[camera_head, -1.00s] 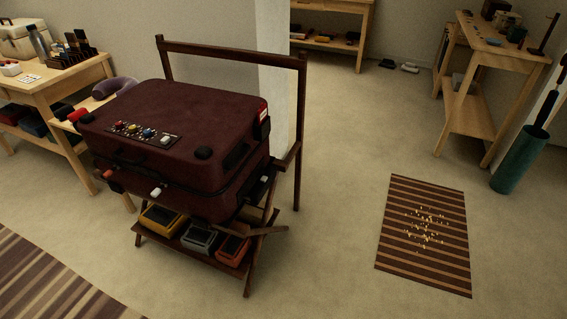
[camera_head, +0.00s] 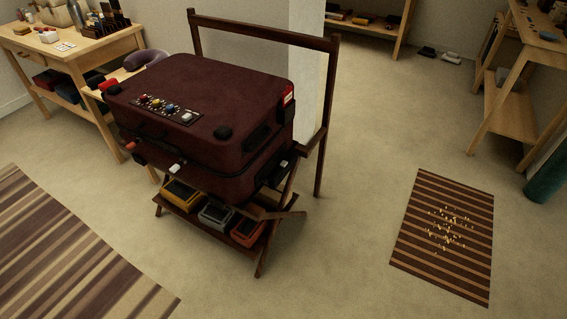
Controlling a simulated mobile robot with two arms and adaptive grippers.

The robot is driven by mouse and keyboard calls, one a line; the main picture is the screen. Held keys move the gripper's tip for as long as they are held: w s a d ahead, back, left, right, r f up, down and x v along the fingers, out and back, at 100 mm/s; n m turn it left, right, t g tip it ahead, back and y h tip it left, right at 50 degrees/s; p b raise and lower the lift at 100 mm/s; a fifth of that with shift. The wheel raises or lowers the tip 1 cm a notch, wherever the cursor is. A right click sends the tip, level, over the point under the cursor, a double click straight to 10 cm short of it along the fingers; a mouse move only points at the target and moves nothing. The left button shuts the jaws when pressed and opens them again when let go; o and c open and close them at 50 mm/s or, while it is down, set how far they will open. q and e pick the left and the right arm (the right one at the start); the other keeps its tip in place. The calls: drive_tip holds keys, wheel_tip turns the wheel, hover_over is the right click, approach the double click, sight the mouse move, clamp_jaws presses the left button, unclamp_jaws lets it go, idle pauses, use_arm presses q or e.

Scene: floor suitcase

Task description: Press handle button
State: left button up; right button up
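A dark maroon suitcase (camera_head: 215,88) lies flat and closed on a dark wooden luggage rack (camera_head: 263,37). A small panel (camera_head: 165,108) on its top carries red, yellow and blue knobs and a white button (camera_head: 187,117). A white piece (camera_head: 175,168) and a red piece (camera_head: 131,146) show on its front side. A black handle (camera_head: 256,138) shows on its right side, with a small light-coloured part (camera_head: 284,163) low near the right corner. I cannot tell which part is the handle button. Neither of my grippers is in view.
The rack's lower shelf holds a yellow box (camera_head: 181,194), a grey box (camera_head: 215,214) and an orange box (camera_head: 247,231). A striped rug (camera_head: 70,255) lies front left, a smaller striped mat (camera_head: 445,235) right. A wooden table (camera_head: 75,60) stands back left. Open floor surrounds the rack.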

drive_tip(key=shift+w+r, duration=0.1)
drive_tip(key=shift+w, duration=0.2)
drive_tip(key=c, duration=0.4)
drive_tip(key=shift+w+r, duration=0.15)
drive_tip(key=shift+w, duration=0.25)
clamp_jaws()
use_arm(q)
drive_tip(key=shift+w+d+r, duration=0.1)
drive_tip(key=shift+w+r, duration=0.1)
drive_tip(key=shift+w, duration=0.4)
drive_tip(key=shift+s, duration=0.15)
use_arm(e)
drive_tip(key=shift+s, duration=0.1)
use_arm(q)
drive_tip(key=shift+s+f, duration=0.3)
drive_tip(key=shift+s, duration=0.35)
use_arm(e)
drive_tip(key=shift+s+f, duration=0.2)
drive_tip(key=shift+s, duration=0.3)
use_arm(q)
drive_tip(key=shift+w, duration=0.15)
